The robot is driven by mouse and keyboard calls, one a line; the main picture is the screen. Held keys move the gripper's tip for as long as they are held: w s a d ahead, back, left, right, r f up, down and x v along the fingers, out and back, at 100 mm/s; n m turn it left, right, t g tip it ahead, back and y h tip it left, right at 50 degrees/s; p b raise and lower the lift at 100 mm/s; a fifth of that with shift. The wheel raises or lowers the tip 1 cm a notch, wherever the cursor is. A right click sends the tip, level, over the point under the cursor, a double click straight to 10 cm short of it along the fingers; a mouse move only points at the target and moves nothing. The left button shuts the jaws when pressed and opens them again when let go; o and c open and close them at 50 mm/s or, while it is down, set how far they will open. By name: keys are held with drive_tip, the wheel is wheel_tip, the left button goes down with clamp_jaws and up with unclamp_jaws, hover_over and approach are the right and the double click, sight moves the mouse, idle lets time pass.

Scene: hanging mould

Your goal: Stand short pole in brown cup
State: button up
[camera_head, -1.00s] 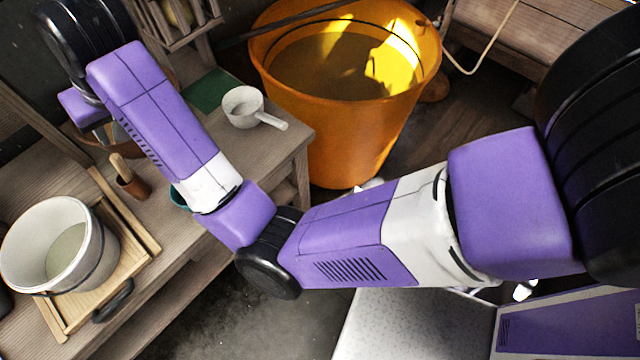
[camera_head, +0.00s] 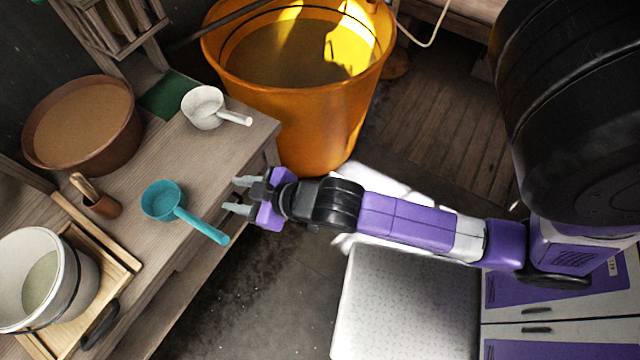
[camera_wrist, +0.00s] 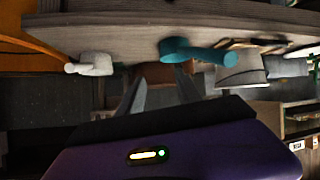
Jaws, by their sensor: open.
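The brown cup (camera_head: 108,205) stands on the wooden table at the left in the head view. A short wooden pole (camera_head: 85,187) stands tilted in it, its upper end leaning over the rim to the left. The pole's lower end is hidden in the cup. My gripper (camera_head: 233,195) is open and empty, off the table's front edge, well to the right of the cup. In the wrist view, my gripper (camera_wrist: 160,82) shows its two fingers apart with nothing between them. I cannot make out the cup or pole surely there.
A teal ladle (camera_head: 163,199) lies between cup and gripper, its handle over the table edge. A white ladle (camera_head: 203,108), brown basin (camera_head: 128,140) and white bucket (camera_head: 85,285) on a wooden tray stand around. A large orange tub (camera_head: 310,135) is behind my gripper.

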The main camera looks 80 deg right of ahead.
drive_tip(key=s+a+r+t, duration=0.1)
drive_tip(key=s+a+r, duration=0.2)
drive_tip(key=s, duration=0.6)
drive_tip(key=s+a+r+t+y, duration=0.1)
drive_tip(key=s+a+r+t, duration=0.1)
drive_tip(key=s+r, duration=0.6)
drive_tip(key=shift+s+a, duration=0.65)
drive_tip(key=shift+s, duration=0.5)
drive_tip(key=shift+f, duration=0.1)
wheel_tip(320, 180, down, 4)
drive_tip(key=b, duration=0.4)
drive_tip(key=shift+f, duration=0.2)
